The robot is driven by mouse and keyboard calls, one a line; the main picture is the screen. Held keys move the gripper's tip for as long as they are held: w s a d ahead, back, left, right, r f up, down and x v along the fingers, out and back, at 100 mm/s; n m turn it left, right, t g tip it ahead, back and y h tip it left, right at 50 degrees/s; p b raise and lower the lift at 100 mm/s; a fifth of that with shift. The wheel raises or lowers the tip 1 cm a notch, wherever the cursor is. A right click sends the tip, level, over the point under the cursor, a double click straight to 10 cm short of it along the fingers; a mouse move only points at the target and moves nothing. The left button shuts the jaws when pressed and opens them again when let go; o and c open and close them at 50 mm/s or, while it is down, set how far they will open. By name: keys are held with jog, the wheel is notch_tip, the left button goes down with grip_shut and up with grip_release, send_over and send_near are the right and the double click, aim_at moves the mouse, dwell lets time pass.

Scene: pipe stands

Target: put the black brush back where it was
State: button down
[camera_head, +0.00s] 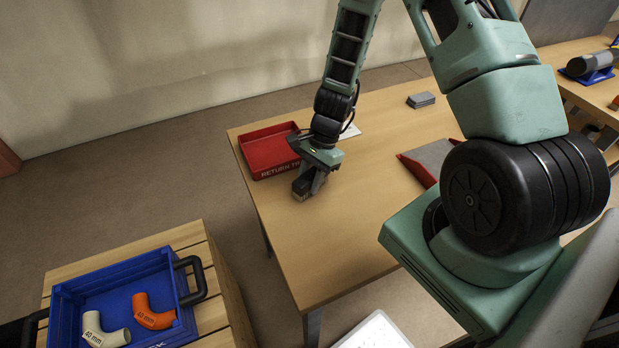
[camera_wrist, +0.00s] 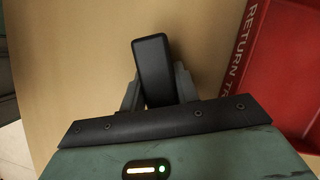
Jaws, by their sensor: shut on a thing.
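The black brush (camera_wrist: 152,62) is between the two fingers of my gripper (camera_wrist: 158,92) in the wrist view, with its dark, smooth back facing the camera. My gripper is shut on it. In the head view my gripper (camera_head: 314,181) points down over the wooden table, and the brush (camera_head: 301,188) shows beneath it, close to the tabletop. I cannot tell whether the brush touches the table. The brush is just to the front right of the red return tray and outside it.
The red return tray (camera_head: 256,164) stands at the table's back left corner; its wall also shows in the wrist view (camera_wrist: 250,40). A grey block (camera_head: 421,100) and a red-edged grey ramp (camera_head: 428,160) lie farther right. A blue crate (camera_head: 78,283) with pipe elbows stands front left.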

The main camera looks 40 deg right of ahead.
aim_at(312, 173)
jog(key=shift+f, duration=0.2)
dwell(0.4)
jog(key=c, duration=1.4)
grip_release()
jog(key=o, duration=0.5)
jog(key=shift+o, duration=0.2)
jog(key=shift+r, duration=0.2)
jog(key=shift+p+v, duration=2.8)
jog(key=shift+v, duration=0.65)
